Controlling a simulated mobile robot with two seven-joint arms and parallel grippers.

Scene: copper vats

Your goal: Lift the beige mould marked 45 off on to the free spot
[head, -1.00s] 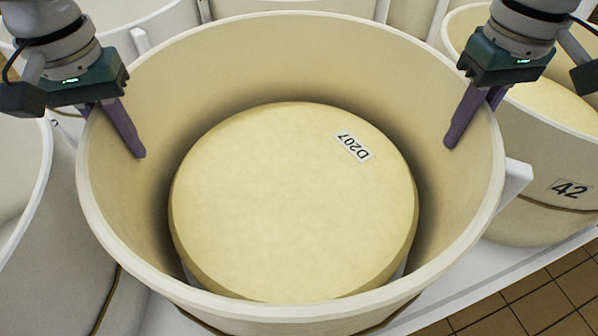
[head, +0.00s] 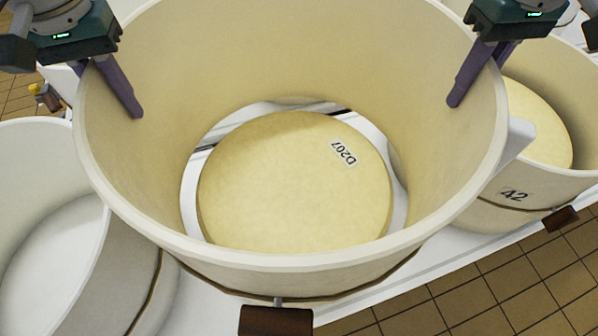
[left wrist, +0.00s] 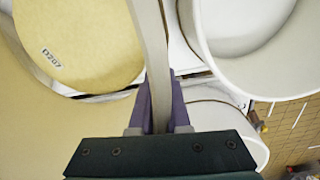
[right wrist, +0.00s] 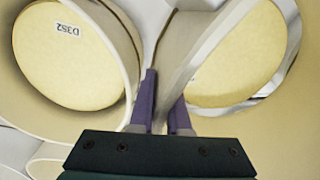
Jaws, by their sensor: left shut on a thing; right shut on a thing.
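A large beige open ring mould (head: 290,262) fills the middle of the head view; no number on it is legible from here. Both grippers hold it raised above a white surface. My left gripper (head: 122,95) is shut on its left rim, and the wall passes between the fingers in the left wrist view (left wrist: 160,95). My right gripper (head: 475,82) is shut on its right rim, as the right wrist view (right wrist: 162,90) also shows. Through the ring a round yellow cheese (head: 295,190) labelled D207 sits on the white surface below. Which place is the free spot, I cannot tell.
At the left stands a pale, empty-looking mould (head: 60,250). At the right, close by, a mould marked 42 (head: 500,205) holds a cheese (head: 538,125). A mould (right wrist: 115,30) with cheese D352 shows in the right wrist view. Brown tiled floor (head: 520,290) lies at the lower right.

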